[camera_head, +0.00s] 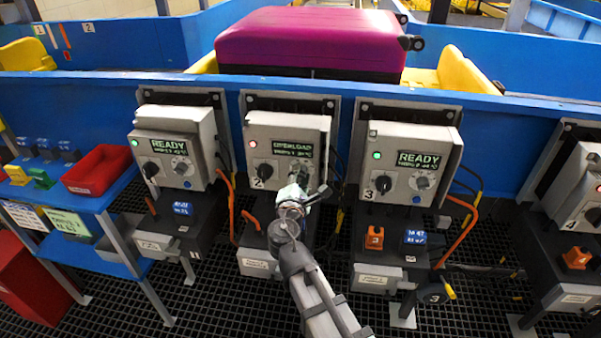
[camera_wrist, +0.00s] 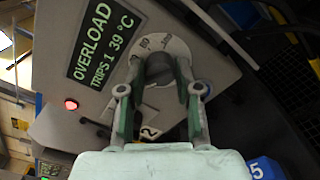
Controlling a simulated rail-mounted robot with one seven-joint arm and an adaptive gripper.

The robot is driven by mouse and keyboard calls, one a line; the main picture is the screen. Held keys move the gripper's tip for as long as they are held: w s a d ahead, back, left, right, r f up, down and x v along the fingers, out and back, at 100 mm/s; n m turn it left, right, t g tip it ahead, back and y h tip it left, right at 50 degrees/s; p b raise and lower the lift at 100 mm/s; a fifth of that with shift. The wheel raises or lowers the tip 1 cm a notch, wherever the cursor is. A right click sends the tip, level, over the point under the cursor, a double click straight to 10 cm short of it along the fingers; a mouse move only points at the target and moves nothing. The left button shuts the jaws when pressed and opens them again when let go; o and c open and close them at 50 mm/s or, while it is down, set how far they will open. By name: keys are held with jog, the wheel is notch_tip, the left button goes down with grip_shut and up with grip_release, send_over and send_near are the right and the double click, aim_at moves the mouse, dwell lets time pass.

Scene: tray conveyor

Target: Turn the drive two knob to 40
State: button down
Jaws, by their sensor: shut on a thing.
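The drive two box (camera_head: 288,124) is the grey box marked 2 in the middle of the head view. Its display (camera_head: 293,149) reads OVERLOAD, and in the wrist view the display (camera_wrist: 102,40) reads OVERLOAD, TRIPS 1, 39 °C. A red lamp (camera_wrist: 71,104) is lit beside it. The round grey knob (camera_wrist: 158,68) sits on a pale dial, its scale partly hidden by my fingers. My gripper (camera_head: 301,188) is at the lower right of the box face. In the wrist view its two fingers close on either side of the knob. The head view hides the knob behind my gripper.
A black switch (camera_head: 264,171) sits left of the knob on the same face. Boxes 1 (camera_head: 172,122) and 3 (camera_head: 412,134) read READY. A magenta suitcase (camera_head: 305,42) lies on the conveyor behind. Orange cables hang between the boxes.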

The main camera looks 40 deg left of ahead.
jog(key=shift+r+n+p, duration=0.1)
jog(key=shift+n+p, duration=0.2)
jog(key=shift+n, duration=0.4)
jog(key=c, duration=0.8)
grip_release()
jog(key=shift+s, duration=0.1)
jog(key=v, duration=1.2)
